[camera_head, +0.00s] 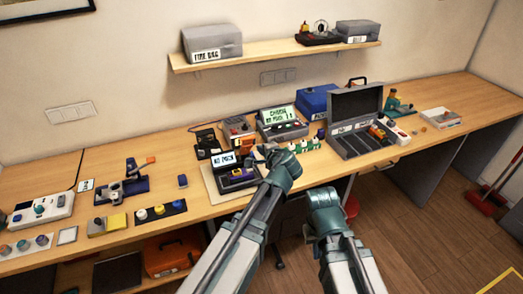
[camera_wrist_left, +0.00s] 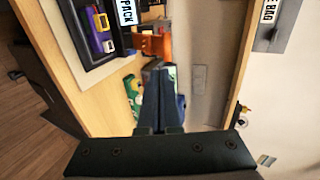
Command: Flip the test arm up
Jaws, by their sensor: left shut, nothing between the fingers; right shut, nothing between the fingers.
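A dark test station (camera_head: 236,182) with a small screen reading something like "NO PACK" sits on a pale mat in the middle of the bench. It also shows at the upper left of the left wrist view (camera_wrist_left: 75,45), with purple parts on it. An orange piece (camera_wrist_left: 152,43) stands at its edge and may be the test arm; I cannot tell for sure. My left gripper (camera_head: 262,151) is at the station's right side. Its fingers (camera_wrist_left: 154,72) are shut and empty, close to the orange piece. My right gripper (camera_head: 322,196) hangs before the bench edge, shut, its fingertips hidden.
A tester with a green screen (camera_head: 282,115) stands behind the station. Green parts (camera_head: 304,145) and an open grey case (camera_head: 355,105) lie to the right. A stand with an orange lever (camera_head: 133,180) is at the left. A shelf (camera_head: 270,54) hangs above.

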